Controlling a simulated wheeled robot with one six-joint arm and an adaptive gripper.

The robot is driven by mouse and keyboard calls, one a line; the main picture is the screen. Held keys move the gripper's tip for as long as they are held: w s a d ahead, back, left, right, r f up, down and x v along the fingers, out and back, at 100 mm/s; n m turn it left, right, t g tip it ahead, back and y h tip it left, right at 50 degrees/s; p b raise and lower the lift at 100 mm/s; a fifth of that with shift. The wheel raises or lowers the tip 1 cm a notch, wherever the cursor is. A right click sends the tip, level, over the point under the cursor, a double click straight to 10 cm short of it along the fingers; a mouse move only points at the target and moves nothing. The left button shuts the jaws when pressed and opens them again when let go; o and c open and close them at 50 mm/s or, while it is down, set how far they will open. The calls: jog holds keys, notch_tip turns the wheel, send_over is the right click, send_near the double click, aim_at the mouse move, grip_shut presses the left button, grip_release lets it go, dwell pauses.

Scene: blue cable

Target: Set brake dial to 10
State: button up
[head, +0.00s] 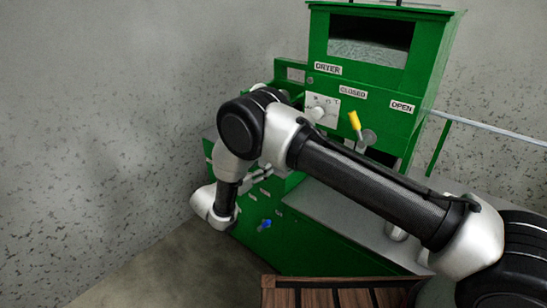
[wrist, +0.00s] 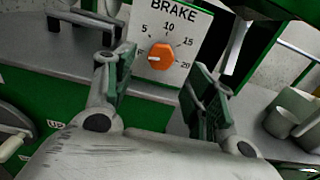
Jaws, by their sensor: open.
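The brake dial (wrist: 161,56) is an orange knob on a white plate (wrist: 190,22) marked BRAKE, with 5, 10, 15 and 20 around it. In the wrist view its white mark points left, below the 5 and away from the 10. My gripper (wrist: 163,68) is open, with one finger to the left of the dial and the other to its right. Nothing is between the fingers and they appear apart from the knob. I cannot make out the brake dial in the head view, where my arm covers part of the machine.
The green machine (head: 385,22) carries DRYER, CLOSED and OPEN labels, a yellow-handled lever (head: 355,122) and a white-plated dial (head: 317,113). A blue knob (head: 265,224) is low on its front. Grey cups (wrist: 283,118) stand at the right in the wrist view. A wooden slatted surface (head: 330,297) lies in front.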

jog(key=x, duration=0.6)
jog(key=c, duration=1)
